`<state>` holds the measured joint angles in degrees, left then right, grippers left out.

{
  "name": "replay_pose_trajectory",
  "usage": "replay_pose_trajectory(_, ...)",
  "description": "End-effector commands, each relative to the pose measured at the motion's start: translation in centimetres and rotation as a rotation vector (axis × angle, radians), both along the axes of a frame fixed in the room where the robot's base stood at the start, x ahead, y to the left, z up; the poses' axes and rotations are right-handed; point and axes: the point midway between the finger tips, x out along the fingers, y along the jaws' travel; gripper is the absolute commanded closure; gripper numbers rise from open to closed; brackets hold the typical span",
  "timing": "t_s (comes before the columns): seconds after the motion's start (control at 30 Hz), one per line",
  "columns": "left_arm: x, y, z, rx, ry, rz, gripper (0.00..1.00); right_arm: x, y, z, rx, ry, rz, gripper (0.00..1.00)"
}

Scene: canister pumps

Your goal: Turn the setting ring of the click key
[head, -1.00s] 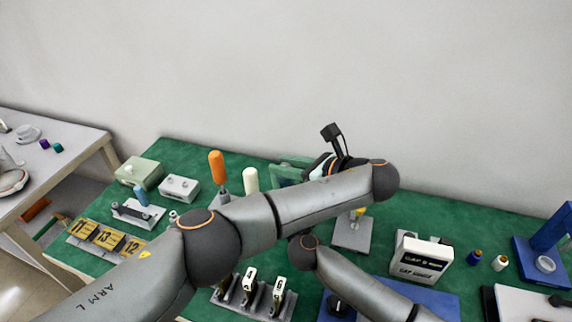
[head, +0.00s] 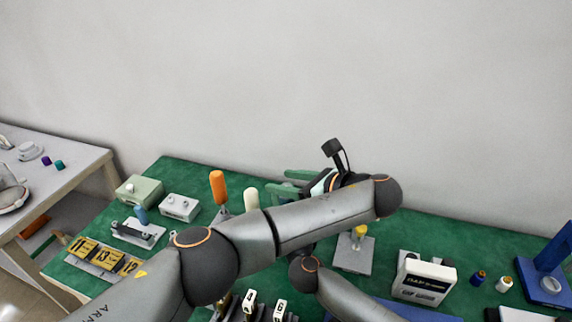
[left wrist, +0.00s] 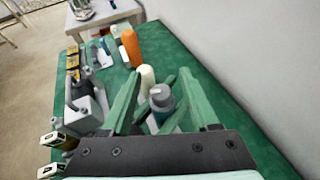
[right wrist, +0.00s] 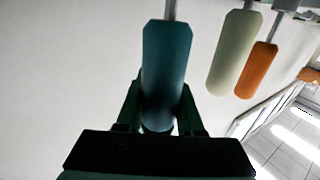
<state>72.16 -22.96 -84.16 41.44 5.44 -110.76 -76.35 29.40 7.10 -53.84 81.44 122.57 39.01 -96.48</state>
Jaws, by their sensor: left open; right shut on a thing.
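The teal handle (right wrist: 166,65) of the click key stands between the two fingers of my right gripper (right wrist: 160,105) in the right wrist view, and they are shut on it. In the left wrist view the grey-topped end of the key (left wrist: 161,95) shows between the spread fingers of my left gripper (left wrist: 160,76). I cannot tell whether they touch it. The key and my right gripper are hidden there behind my left arm, and the setting ring is not clearly seen.
An orange handle (head: 218,187) and a cream handle (head: 251,198) stand close by to the left. A grey block with a yellow knob (head: 358,236) and a white box (head: 422,278) are to the right. The wall is close behind the table (head: 480,250).

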Motion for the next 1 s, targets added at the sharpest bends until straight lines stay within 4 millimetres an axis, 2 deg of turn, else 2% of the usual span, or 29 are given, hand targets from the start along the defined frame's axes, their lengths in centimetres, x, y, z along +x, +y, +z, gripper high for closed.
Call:
replay_pose_trajectory(0.2, 0.1, 0.0, 4.6, 0.001, -0.009, -0.002, 0.39, 0.0, -0.1, -0.1, -0.001, 0.001, -0.001, 1.0)
replay_pose_trajectory(0.5, 0.1, 0.0, 7.5, 0.002, -0.009, 0.0, 0.39, 0.0, -0.1, -0.1, -0.002, 0.001, -0.002, 1.0)
replay_pose_trajectory(0.7, 0.0, 0.1, 8.6, 0.0, -0.005, 0.002, 0.39, 0.0, -0.1, -0.1, -0.002, 0.001, -0.002, 1.0)
replay_pose_trajectory(1.0, 0.0, 0.1, 8.8, 0.001, -0.002, 0.002, 0.39, 0.0, -0.1, -0.1, -0.002, 0.001, -0.002, 1.0)
